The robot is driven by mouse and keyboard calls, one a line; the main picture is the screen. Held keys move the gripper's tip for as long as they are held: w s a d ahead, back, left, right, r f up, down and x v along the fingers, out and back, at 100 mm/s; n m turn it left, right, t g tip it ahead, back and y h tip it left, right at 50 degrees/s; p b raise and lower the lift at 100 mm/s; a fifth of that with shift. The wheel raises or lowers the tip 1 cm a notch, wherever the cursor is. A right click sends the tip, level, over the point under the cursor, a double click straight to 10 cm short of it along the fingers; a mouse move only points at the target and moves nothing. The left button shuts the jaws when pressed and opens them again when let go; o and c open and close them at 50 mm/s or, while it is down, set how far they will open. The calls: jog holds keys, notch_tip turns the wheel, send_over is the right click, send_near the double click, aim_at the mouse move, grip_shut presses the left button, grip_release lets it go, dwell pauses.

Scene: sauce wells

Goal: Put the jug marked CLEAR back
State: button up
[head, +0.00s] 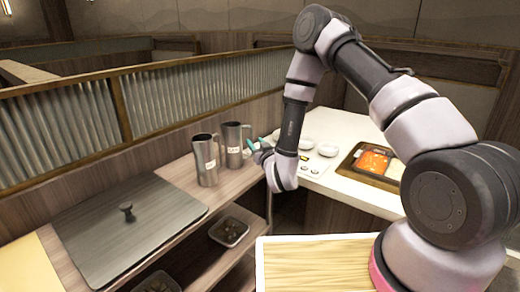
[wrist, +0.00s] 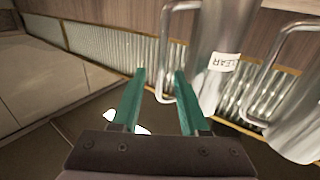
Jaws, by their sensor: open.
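Two tall steel jugs with small labels stand upright on the wooden shelf in the head view, a front one (head: 206,160) and a back one (head: 234,143). Their labels are too small to read there. The wrist view shows the jug marked CLEAR (wrist: 212,45), its label upside down and its handle to the left. My gripper (head: 256,144), with teal fingers, is just right of the back jug. In the wrist view my gripper (wrist: 160,72) is open, and the CLEAR jug's handle shows between the fingers; I cannot tell whether it lies within their reach.
A second jug (wrist: 298,128) stands close beside it in the wrist view. A grey lidded cover (head: 125,235) lies left on the counter. A corrugated partition (head: 190,92) runs behind.

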jog(key=v, duration=0.5)
jog(key=w+d+r+m+h, duration=0.35)
jog(key=w+d+r, duration=0.3)
jog(key=r, duration=0.45)
jog(key=s+d+r+m+g, duration=0.25)
jog(key=d+r, duration=0.45)
jog(key=r, duration=0.4)
jog(key=s+d+r+g, duration=0.4)
jog(key=s+d+r, duration=0.2)
jog(key=s+r, duration=0.3)
jog(key=s+d+r+m+g, duration=0.1)
jog(key=s, duration=0.9)
jog(key=s+d+r+m+g, duration=0.1)
jog(key=s+d+g, duration=0.1)
jog(key=s, duration=0.8)
jog(key=shift+s+d+r, duration=0.25)
jog(key=shift+r, duration=0.05)
